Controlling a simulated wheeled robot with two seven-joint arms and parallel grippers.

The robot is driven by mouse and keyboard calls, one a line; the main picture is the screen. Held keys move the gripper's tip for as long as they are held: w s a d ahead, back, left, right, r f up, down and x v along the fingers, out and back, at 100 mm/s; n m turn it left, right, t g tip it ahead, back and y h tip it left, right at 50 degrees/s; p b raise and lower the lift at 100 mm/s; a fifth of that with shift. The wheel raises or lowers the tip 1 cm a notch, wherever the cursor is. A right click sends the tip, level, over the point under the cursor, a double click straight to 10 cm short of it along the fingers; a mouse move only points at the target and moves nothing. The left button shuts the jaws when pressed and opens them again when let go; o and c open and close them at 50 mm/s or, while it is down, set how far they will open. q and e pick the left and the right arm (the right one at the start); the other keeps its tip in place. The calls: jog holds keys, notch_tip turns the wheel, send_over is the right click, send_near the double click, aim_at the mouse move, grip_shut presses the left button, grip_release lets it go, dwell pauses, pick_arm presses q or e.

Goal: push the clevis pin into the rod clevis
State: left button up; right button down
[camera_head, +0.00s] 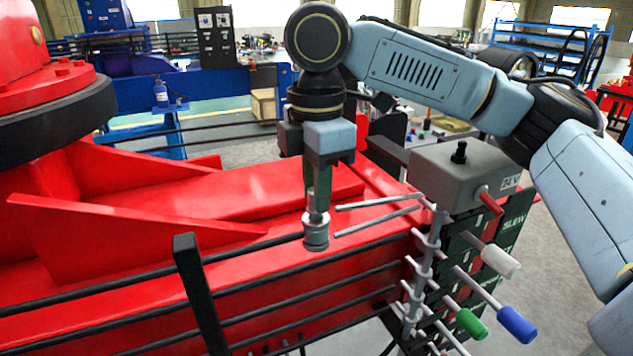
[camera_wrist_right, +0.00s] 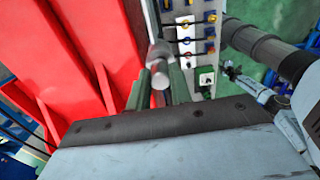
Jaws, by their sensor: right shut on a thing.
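My right gripper (camera_head: 317,200) points down above the red crane frame, its green fingers shut on a grey metal piece, which I take to be the clevis pin (camera_head: 316,236). Its thicker, ringed lower end shows beneath the fingers. In the right wrist view the pin (camera_wrist_right: 160,76) sits between the two green fingers, with a wider collar just beyond. Two thin grey rods (camera_head: 378,204) reach from the lever bank toward the gripper; their left ends stop just right of the pin. I cannot make out the rod clevis clearly, nor whether the pin touches it. My left gripper is out of view.
The lever bank (camera_head: 483,250) with white, green, blue and red handles stands close at right, under a grey box (camera_head: 462,172). Black rails (camera_head: 290,283) and a black post (camera_head: 200,295) run along the red frame (camera_head: 230,205). Open floor lies at far right.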

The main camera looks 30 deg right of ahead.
jog(key=shift+f, duration=0.6)
jog(key=c, duration=1.2)
grip_release()
jog(key=shift+r, duration=0.1)
notch_tip(320, 180, up, 5)
jog(key=p, duration=0.6)
jog(key=shift+p, duration=0.3)
